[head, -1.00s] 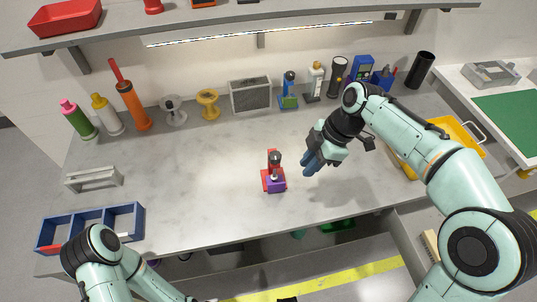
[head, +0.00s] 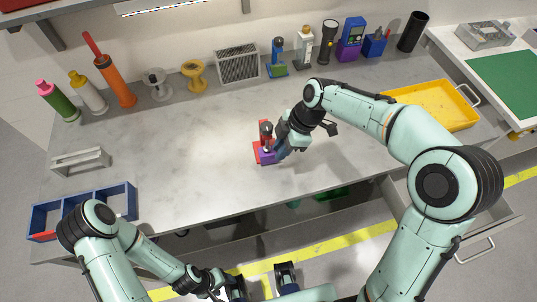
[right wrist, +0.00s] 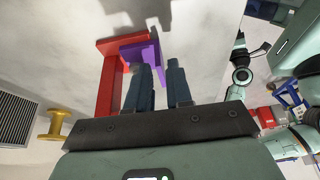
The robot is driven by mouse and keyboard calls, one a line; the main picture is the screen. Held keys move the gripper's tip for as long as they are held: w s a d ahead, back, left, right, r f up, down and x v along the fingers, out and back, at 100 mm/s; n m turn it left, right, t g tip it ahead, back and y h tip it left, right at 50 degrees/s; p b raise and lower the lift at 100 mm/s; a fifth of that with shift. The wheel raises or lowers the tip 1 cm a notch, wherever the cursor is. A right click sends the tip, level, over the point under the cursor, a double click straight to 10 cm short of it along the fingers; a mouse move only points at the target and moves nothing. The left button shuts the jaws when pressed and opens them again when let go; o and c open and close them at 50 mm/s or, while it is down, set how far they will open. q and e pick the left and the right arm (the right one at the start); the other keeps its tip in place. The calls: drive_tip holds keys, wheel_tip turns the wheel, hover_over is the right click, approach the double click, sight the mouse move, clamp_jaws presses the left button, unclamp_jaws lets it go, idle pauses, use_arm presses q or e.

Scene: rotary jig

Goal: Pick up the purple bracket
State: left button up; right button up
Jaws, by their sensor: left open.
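The purple bracket (head: 267,157) sits at the front of a red fixture (head: 256,151) with a dark upright clamp, near the middle of the worktop. In the right wrist view the purple bracket (right wrist: 146,52) lies against the red fixture (right wrist: 108,80), partly hidden by one finger. My right gripper (head: 281,153) is close beside the bracket on its right. Contact cannot be told. My left gripper (head: 238,287) is open, low in front of the bench.
A blue divided bin (head: 82,212) and a grey handle-shaped part (head: 80,160) stand at the left. Bottles, yellow spool (head: 194,73), speaker-like box (head: 238,63) and tools line the back. A yellow tray (head: 432,105) is at the right. The worktop left of the fixture is clear.

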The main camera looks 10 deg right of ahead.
drive_tip(key=shift+x, duration=1.5)
clamp_jaws()
